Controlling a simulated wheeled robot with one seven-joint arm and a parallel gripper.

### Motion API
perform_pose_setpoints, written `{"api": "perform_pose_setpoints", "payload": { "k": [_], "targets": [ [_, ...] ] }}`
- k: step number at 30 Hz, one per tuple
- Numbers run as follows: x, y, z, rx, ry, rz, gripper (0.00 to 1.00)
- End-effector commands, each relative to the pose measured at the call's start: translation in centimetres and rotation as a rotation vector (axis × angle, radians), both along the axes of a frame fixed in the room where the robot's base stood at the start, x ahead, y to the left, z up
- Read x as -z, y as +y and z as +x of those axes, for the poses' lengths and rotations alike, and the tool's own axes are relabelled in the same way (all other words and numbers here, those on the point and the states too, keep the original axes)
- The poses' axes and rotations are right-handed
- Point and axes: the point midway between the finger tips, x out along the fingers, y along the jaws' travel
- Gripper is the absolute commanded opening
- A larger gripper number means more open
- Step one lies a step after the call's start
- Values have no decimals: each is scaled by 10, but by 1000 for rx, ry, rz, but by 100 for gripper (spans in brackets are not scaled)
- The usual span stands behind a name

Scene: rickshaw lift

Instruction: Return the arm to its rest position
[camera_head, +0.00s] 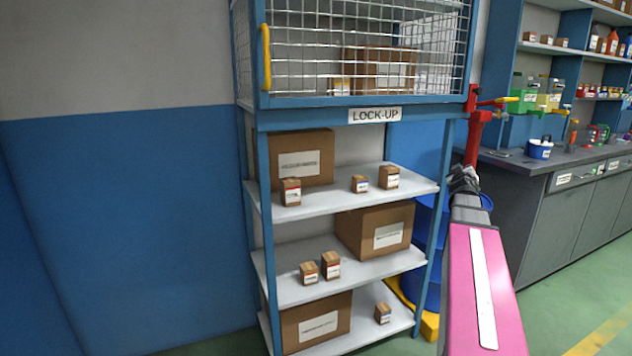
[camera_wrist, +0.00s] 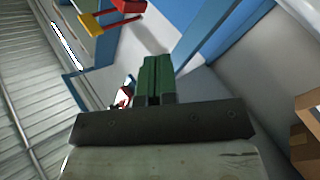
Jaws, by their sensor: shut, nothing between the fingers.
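My gripper (camera_wrist: 155,78) shows in the wrist view as two green fingers pressed together with nothing between them. It is in the air. In the camera_head view my pink arm rises at the right, in front of the floor and the workbench. Its dark joint is beside the right post of the lock-up shelf (camera_head: 342,201). I cannot clearly make out the fingers in that view.
A wire cage (camera_head: 350,45) with a yellow handle (camera_head: 266,57) tops the shelf, which holds several boxes. A workbench (camera_head: 565,165) stands at the right. Blue drums (camera_head: 429,230) are behind my arm. Cardboard boxes (camera_wrist: 304,150) show at the wrist view's right edge.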

Motion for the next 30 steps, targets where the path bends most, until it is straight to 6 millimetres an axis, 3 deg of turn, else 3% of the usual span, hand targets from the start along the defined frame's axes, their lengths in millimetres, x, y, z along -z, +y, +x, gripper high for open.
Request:
{"api": "perform_pose_setpoints", "payload": {
  "k": [1, 3, 9, 14, 18, 24, 30],
  "targets": [
    [32, 20, -5, 19, 60, 66, 0],
    [72, 41, -11, 48, 145, 152, 0],
    [178, 110, -41, 108, 411, 370, 0],
    [253, 171, -82, 138, 645, 514, 0],
    [308, 226, -129, 152, 868, 620, 0],
    [364, 297, -204, 158, 1178, 735, 0],
    [385, 335, -250, 157, 1363, 788, 0]
  ]
}}
